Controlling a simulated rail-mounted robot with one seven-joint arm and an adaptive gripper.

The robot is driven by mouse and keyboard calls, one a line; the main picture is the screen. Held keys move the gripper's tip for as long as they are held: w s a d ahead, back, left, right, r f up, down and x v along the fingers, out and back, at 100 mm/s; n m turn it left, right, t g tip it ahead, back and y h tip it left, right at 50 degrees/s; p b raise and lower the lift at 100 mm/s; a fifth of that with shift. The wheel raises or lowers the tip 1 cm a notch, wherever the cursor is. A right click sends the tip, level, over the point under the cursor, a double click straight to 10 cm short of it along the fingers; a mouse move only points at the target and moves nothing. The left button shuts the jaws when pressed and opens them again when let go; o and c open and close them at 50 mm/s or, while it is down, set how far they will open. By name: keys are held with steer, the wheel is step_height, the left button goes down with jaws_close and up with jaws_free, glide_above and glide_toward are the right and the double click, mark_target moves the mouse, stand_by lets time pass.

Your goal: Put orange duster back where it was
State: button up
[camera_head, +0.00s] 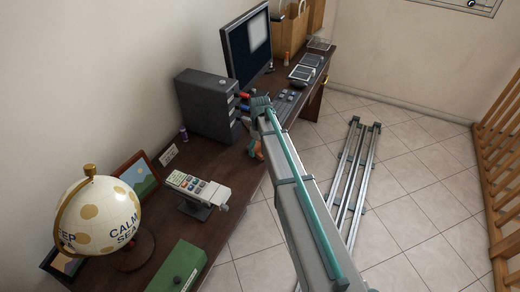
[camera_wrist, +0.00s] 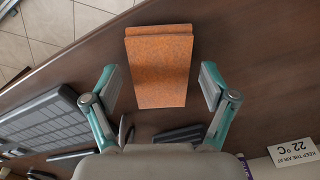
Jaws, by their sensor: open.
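The orange duster (camera_wrist: 161,62) is a flat-sided speckled orange block on the dark wooden desk (camera_wrist: 262,62). In the wrist view my gripper (camera_wrist: 159,80) is open, with one finger on each side of the duster and a gap on both sides. I cannot tell how far above the desk the fingertips are. In the head view a bit of orange, likely the duster (camera_head: 257,150), shows at the desk's front edge beside my arm, which hides much of that spot.
A keyboard (camera_wrist: 42,122) and small dark items lie close by in the wrist view. In the head view a grey drawer tower (camera_head: 207,105), a monitor (camera_head: 246,50), a card terminal (camera_head: 200,187), a globe (camera_head: 98,215) and a green box (camera_head: 180,270) crowd the desk.

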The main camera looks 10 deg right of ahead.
mark_target(260, 150)
step_height(260, 150, up, 11)
steer(key=b, duration=0.2)
steer(key=shift+r+b, duration=0.2)
steer(key=shift+b, duration=0.1)
stand_by(0.3)
steer(key=s+d+f+m+g+h+p, duration=0.1)
steer(key=s+d+f+p, duration=0.1)
steer(key=s+f, duration=0.9)
steer(key=s+d+f+m+g+h+p, duration=0.1)
steer(key=s+d+f+m+g, duration=0.1)
steer(key=s+f, duration=0.9)
steer(key=s+a+f+m+g+y+b, duration=0.1)
steer(key=s+f, duration=0.5)
steer(key=s, duration=0.5)
steer(key=s+a+f+m+g+b, duration=0.1)
steer(key=s+a+f+g, duration=0.1)
steer(key=s+f, duration=0.65)
steer(key=s+a+f+m+g+y+b, duration=0.1)
steer(key=s+f, duration=0.3)
steer(key=s, duration=0.9)
step_height(260, 150, down, 18)
steer(key=b, duration=1.8)
steer(key=shift+s+a, duration=0.15)
